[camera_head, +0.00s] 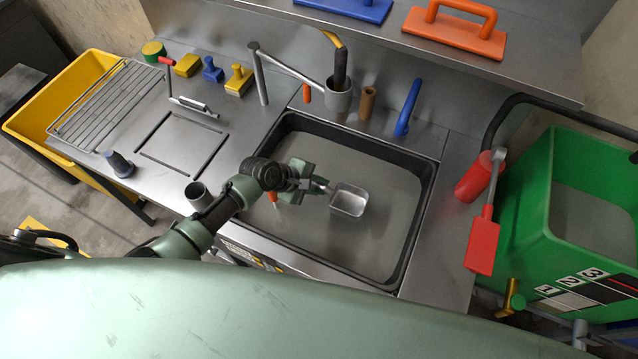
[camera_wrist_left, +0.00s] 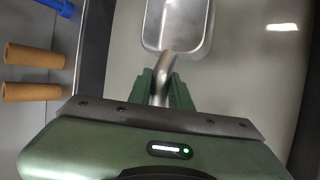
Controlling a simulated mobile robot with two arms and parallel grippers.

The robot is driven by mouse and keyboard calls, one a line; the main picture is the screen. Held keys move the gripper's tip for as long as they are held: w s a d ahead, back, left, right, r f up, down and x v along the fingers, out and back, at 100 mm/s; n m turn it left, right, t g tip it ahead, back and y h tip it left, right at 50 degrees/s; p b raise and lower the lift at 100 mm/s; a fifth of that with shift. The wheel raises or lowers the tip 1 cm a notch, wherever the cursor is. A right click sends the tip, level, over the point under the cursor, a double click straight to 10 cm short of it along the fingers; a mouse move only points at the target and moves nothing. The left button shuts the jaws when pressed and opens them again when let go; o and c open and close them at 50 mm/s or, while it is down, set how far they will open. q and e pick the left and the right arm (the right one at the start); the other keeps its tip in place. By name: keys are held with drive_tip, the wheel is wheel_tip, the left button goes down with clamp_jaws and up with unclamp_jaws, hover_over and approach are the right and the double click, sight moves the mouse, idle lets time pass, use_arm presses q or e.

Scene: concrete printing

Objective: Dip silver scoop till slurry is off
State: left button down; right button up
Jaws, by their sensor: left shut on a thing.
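The silver scoop (camera_head: 349,200) has a square pan with a bent metal handle. My left gripper (camera_head: 318,187) is shut on the scoop's handle and holds it over the black-rimmed basin (camera_head: 424,200) of grey liquid. In the left wrist view the scoop (camera_wrist_left: 178,24) extends beyond the green fingers of my left gripper (camera_wrist_left: 163,88), and its pan looks clean inside. I cannot tell whether the underside of the pan touches the liquid. My right gripper is not in view.
A faucet (camera_head: 280,64) stands behind the basin, with a grey cup (camera_head: 339,97) and a blue handle (camera_head: 408,108) along its back edge. A red trowel (camera_head: 482,240) lies right of the basin. A green bin (camera_head: 590,220) stands at the right, a yellow bin (camera_head: 40,100) at the left.

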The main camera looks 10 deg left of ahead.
use_arm(q)
wheel_tip(320, 180, up, 5)
drive_tip(key=p, duration=0.4)
drive_tip(key=shift+f, duration=0.2)
drive_tip(key=shift+r, duration=2.3)
